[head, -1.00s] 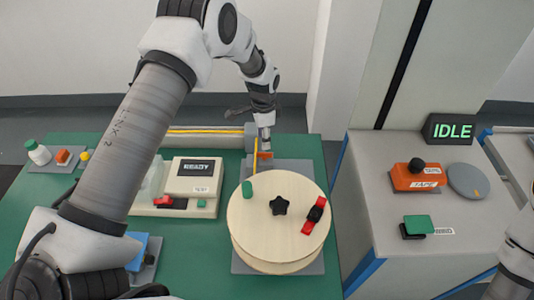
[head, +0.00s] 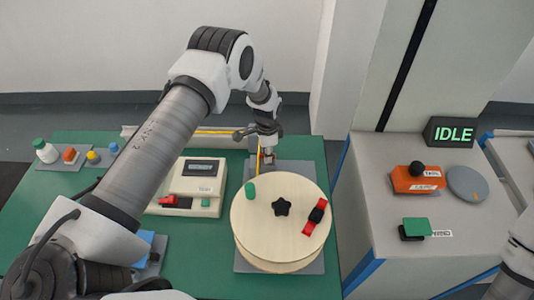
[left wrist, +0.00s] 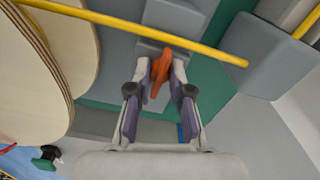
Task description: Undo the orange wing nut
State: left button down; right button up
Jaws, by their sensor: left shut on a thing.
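The orange wing nut (left wrist: 160,70) sits between the two fingertips of my left gripper (left wrist: 160,64) in the left wrist view, with a finger against each side. It is in front of a grey block (left wrist: 176,16). In the head view, my left gripper (head: 267,154) reaches down behind the round wooden drum, and the wing nut there is mostly hidden. A yellow cable (left wrist: 120,22) runs close past the nut to a grey block (left wrist: 250,68). Only part of my right arm shows at the right edge of the head view.
The wooden drum (head: 265,225) with a black star knob (head: 282,208) and red clip (head: 314,216) stands just in front of the gripper. A cream device (head: 185,205) is to its left. The grey cabinet (head: 375,210) stands at right.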

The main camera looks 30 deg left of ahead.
pick_arm(q)
jog(key=shift+f+n+b, duration=0.15)
jog(key=shift+n+b, duration=1)
jog(key=shift+n, duration=0.35)
jog(key=n+b, duration=0.2)
jog(key=n, duration=0.2)
jog(key=shift+n, duration=0.3)
jog(key=n+b, duration=0.1)
jog(key=n, duration=0.9)
jog(key=shift+b, duration=0.3)
jog(key=shift+n, duration=0.3)
jog(key=c, duration=1.1)
grip_release()
jog(key=shift+o, duration=0.2)
jog(key=shift+r, duration=0.2)
